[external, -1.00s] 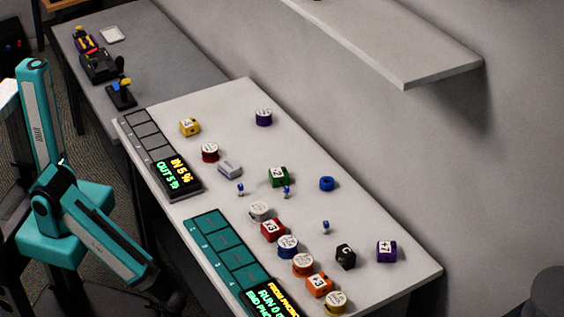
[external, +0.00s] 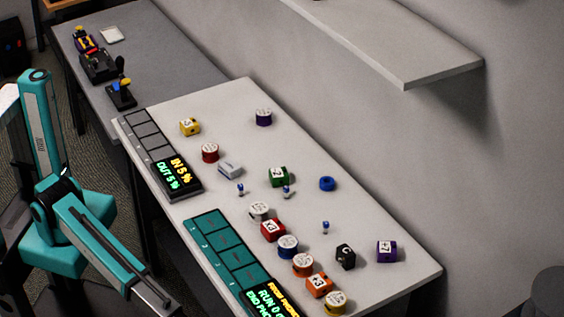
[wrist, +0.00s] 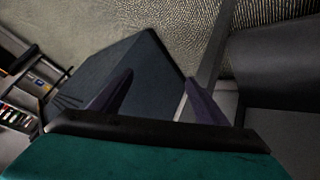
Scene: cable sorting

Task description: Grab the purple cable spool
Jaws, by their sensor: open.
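The purple cable spool (external: 264,117) is a short dark purple cylinder with a white label on top. It stands upright near the far edge of the white table in the external view, apart from other things. My gripper (wrist: 158,92) shows in the wrist view with its two dark fingers spread and nothing between them. In the external view the arm is at the left, beside the table's near edge and far from the spool, and the gripper itself cannot be made out. The spool does not show in the wrist view.
A purple block marked +7 (external: 387,251) sits at the right end of the white table (external: 235,95). A shelf (external: 400,55) juts from the wall above the right part.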

